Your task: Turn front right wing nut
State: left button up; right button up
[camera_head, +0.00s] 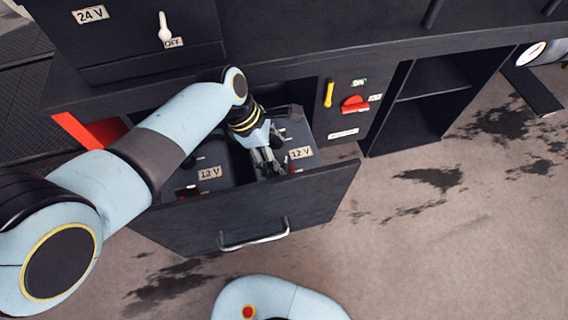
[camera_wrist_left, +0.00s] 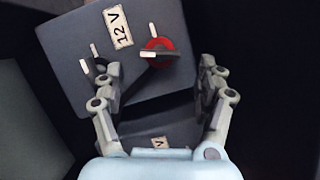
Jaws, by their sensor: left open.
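The open drawer (camera_head: 315,200) holds two dark batteries labelled 12 V. My left gripper (camera_head: 268,165) reaches down into the drawer over the right battery (camera_head: 296,131). In the left wrist view the gripper (camera_wrist_left: 160,92) is open, a finger on each side of the picture. Between and just beyond the fingertips is a wing nut (camera_wrist_left: 158,54) on a red round base, on the battery (camera_wrist_left: 75,65). A second wing nut (camera_wrist_left: 98,66) on a dark base sits to its left. No contact with either shows. My right gripper is not in view.
The left battery (camera_head: 209,173) lies under my left forearm. The drawer has a metal handle (camera_head: 253,241) at the front. A panel with a red switch (camera_head: 355,104) and a yellow lever (camera_head: 328,93) is to the right. Open shelves (camera_head: 435,78) stand farther right; stained floor lies in front.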

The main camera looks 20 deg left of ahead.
aim_at(284, 165)
pick_arm(q)
jog(key=b+x, duration=0.1)
jog(key=x, duration=0.4)
jog(key=shift+f, duration=0.1)
jog(key=c, duration=1.2)
